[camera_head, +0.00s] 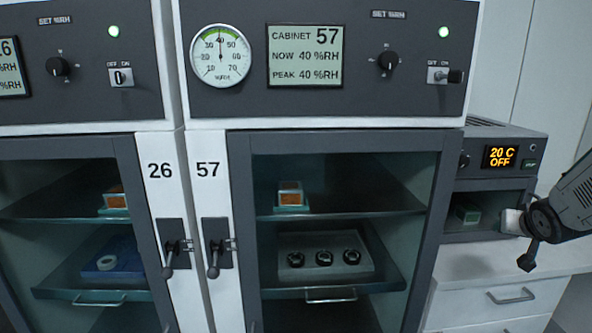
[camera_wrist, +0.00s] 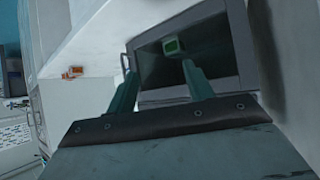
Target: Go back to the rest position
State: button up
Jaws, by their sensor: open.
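My gripper (camera_wrist: 158,72) is open, with its two teal fingers apart and nothing between them. In the wrist view the fingers point toward a dark-fronted compartment with a grey frame (camera_wrist: 237,45). A small green-edged block (camera_wrist: 175,47) shows inside it, beyond the fingertips. In the head view my arm comes in from the right edge, beside a small oven (camera_head: 505,148) whose display reads 20 C OFF. A small green and pale block (camera_head: 467,214) sits inside the oven's chamber. My fingers are not clear in the head view.
Cabinet 57 (camera_head: 207,250) and cabinet 26 (camera_head: 160,230) stand to the left, their glass doors shut. A white counter (camera_head: 470,262) lies below the oven. A small orange block (camera_wrist: 72,72) shows in the wrist view.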

jog(key=s+a+r+n+g+y, duration=0.2)
jog(key=s+a+g, duration=0.2)
jog(key=s+a, duration=0.9)
jog(key=s+a+r+n+g+y, duration=0.2)
jog(key=s+a+g, duration=0.2)
jog(key=s+a, duration=0.9)
jog(key=shift+s+a+r+n, duration=0.25)
jog(key=shift+s+r+n, duration=0.15)
jog(key=shift+s, duration=1.3)
